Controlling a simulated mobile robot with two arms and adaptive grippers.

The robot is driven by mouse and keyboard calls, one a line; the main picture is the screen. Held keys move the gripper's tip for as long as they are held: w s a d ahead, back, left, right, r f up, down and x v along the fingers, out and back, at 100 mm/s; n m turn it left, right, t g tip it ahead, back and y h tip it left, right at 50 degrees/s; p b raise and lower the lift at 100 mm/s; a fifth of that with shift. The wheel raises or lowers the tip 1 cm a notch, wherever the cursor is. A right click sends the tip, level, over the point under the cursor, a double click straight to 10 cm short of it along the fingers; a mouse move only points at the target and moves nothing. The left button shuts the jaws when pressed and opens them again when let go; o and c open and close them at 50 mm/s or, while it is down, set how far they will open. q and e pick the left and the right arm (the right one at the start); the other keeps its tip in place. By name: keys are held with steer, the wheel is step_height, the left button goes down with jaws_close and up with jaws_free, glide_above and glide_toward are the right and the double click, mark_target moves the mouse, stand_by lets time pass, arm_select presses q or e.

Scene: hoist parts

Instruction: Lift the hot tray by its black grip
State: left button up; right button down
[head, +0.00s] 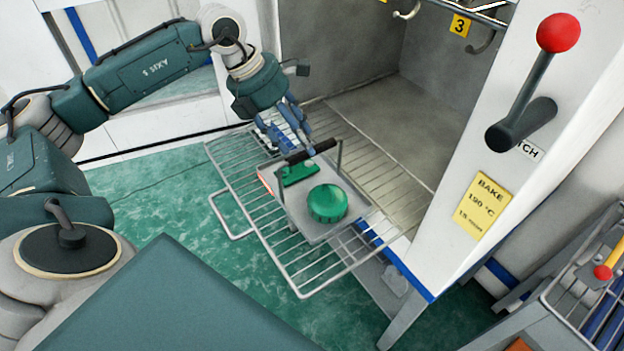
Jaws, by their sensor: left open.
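The hot tray (318,232) is a flat grey plate on a wire rack, with a raised metal handle frame across it. The frame's black grip (312,151) is a dark bar above the tray's far part. A round green part (328,203) and a smaller green part (299,174) sit on the tray. My left gripper (291,146) has blue fingers pointing down, just behind the black grip. It is open and close to the grip; I cannot tell if they touch. My right gripper is out of view.
The wire rack (305,277) sticks out of the open grey oven chamber (400,112). A lever with a red knob (558,33) stands on the white panel at right, above a yellow bake label (482,206). A wire basket (590,285) stands at far right.

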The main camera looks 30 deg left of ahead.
arm_select(q)
steer(key=p+x, duration=0.2)
steer(key=x, duration=0.2)
steer(key=shift+w+d+f, duration=0.1)
steer(key=shift+f, duration=0.05)
steer(key=shift+w+f, duration=0.15)
steer(key=shift+f, duration=0.2)
steer(key=shift+f, duration=0.2)
stand_by(0.4)
steer(key=shift+d, duration=0.1)
jaws_close()
steer(key=shift+w+r, duration=0.1)
steer(key=shift+r, duration=0.05)
